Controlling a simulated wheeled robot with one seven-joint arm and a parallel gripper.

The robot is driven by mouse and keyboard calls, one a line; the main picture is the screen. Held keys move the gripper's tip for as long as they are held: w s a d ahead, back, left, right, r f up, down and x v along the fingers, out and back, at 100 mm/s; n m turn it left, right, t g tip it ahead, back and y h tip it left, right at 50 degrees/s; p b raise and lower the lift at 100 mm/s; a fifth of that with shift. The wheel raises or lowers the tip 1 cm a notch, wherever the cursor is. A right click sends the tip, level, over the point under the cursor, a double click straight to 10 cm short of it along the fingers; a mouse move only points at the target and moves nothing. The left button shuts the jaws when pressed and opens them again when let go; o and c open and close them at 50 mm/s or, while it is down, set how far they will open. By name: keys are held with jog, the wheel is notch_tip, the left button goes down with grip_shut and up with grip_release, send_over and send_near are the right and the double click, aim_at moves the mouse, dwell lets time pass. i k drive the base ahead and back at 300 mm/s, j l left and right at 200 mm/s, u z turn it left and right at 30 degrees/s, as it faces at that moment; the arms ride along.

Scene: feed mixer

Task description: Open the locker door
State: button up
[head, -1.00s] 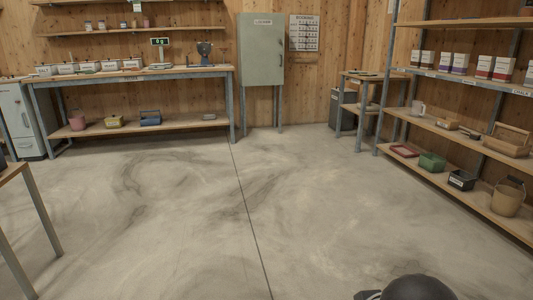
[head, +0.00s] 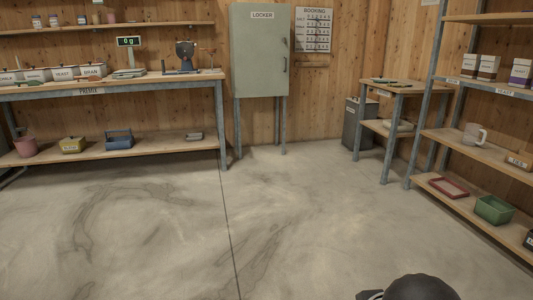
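The locker (head: 259,55) is a grey-green cabinet on tall thin legs against the back wooden wall, labelled "LOCKER". Its door is shut. A dark upright handle (head: 285,65) shows near the door's right edge. A dark rounded part of my own body shows at the bottom right of the head view, well apart from the locker. My gripper's fingers cannot be made out.
A workbench (head: 150,84) with bins and a scale stands left of the locker. A small table (head: 393,90) and a grey bin (head: 357,122) are to the right. Shelving (head: 470,142) lines the right side. The concrete floor (head: 270,220) ahead is clear.

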aim_at(262, 58)
jog(key=i, duration=2.3)
jog(key=i+j, duration=0.1)
jog(key=i, duration=2.2)
jog(key=l+z, duration=0.05)
jog(key=l, duration=0.05)
